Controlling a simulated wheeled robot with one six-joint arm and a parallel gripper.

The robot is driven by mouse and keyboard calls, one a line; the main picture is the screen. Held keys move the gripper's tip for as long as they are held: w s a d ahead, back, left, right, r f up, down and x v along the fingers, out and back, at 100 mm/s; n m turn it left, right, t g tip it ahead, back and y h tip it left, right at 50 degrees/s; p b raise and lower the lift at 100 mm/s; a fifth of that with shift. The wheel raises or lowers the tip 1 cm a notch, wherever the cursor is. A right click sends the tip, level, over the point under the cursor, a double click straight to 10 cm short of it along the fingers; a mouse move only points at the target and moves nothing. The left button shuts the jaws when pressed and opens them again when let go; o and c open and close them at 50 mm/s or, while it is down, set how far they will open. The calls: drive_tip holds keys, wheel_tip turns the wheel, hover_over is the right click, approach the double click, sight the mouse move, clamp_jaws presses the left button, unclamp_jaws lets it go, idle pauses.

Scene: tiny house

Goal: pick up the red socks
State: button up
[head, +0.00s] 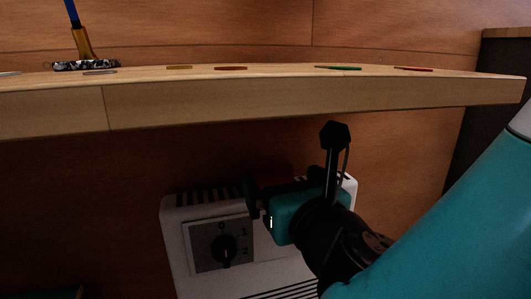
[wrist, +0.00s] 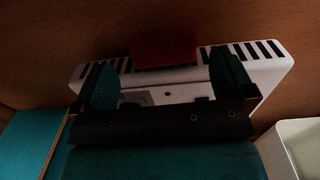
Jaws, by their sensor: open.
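The red socks appear as a dark red folded piece (wrist: 166,46) lying on the top rear of a white heater in the wrist view. In the head view, a dim red patch (head: 273,174) shows just behind my gripper (head: 284,185), partly hidden by it. In the wrist view my gripper (wrist: 166,76) is open, one teal-padded finger on each side. The red piece lies beyond the fingertips, roughly centred between them. Nothing is held. Whether the fingers touch the red piece cannot be told.
The white heater (head: 180,225) has a dial and vents and stands by the wooden wall. A wooden shelf (head: 250,93) with several small flat things and a brush (head: 85,50) overhangs my gripper. A white bin-like thing (wrist: 297,145) is at lower right in the wrist view.

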sight(272, 170)
drive_tip(key=shift+x, duration=1.05)
drive_tip(key=x, duration=0.5)
drive_tip(key=shift+w+f+b, duration=0.15)
drive_tip(key=shift+w+b, duration=0.25)
drive_tip(key=shift+a, duration=0.1)
drive_tip(key=c, duration=0.6)
